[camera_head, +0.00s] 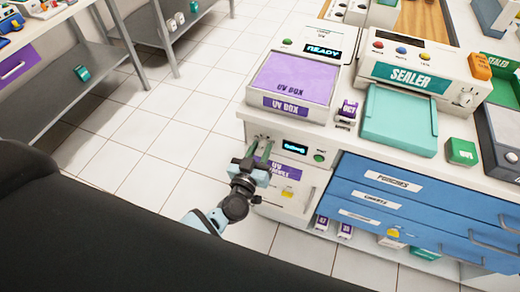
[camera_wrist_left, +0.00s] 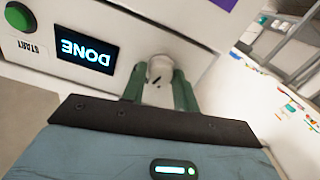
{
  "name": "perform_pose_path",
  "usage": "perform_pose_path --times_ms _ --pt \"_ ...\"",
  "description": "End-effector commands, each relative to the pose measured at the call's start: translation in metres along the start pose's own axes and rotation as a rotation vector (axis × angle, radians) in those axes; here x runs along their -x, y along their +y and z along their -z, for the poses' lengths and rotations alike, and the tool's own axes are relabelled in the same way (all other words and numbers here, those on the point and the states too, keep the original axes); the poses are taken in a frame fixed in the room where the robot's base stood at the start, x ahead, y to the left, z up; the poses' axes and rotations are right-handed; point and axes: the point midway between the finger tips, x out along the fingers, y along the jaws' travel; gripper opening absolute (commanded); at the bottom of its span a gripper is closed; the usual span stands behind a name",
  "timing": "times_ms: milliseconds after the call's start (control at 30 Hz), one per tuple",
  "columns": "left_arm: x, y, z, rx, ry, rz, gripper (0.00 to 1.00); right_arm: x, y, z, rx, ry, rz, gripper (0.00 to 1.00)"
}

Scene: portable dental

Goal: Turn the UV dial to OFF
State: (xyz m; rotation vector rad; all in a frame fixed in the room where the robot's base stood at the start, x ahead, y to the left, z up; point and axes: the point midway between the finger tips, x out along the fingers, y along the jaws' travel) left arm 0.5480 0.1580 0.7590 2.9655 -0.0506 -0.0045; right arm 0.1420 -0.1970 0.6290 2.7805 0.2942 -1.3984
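The UV dial (camera_wrist_left: 160,68) is a small white round knob with dark marks near it on the white front panel of the UV unit. In the left wrist view the two green fingers of my left gripper (camera_wrist_left: 160,82) stand on either side of it with almost no gap. In the head view my left gripper (camera_head: 259,150) is at the left end of the panel, and its fingers largely hide the dial. The panel's display (camera_head: 294,147) reads DONE in the left wrist view. A green START button (camera_head: 319,156) is to its right. My right gripper is not in view.
The purple-lidded UV box (camera_head: 295,78) stands above the panel. The teal-fronted sealer (camera_head: 410,75) and a green block (camera_head: 461,151) stand on the counter to the right. Blue drawers (camera_head: 420,205) are below. Tiled floor (camera_head: 150,135) is open to the left.

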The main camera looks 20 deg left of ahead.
Motion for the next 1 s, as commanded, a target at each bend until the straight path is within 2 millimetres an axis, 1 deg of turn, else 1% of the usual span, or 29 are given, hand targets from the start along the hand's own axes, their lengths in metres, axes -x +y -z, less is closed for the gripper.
perform_pose_path --times_ms 267,467,667,1000 --pt "0.0002 0.0000 -0.0001 0.017 0.000 0.000 0.07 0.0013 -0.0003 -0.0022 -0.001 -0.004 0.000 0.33" --pt "0.0005 -0.0004 -0.0004 0.095 -0.001 0.001 0.07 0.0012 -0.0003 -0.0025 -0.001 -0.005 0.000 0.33" --pt "0.0008 -0.0008 -0.0010 0.244 -0.001 0.001 0.07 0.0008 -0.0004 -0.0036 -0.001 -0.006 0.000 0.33" --pt "0.0008 -0.0017 -0.0023 0.565 -0.001 0.002 0.07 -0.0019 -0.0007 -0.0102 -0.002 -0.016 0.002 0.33"
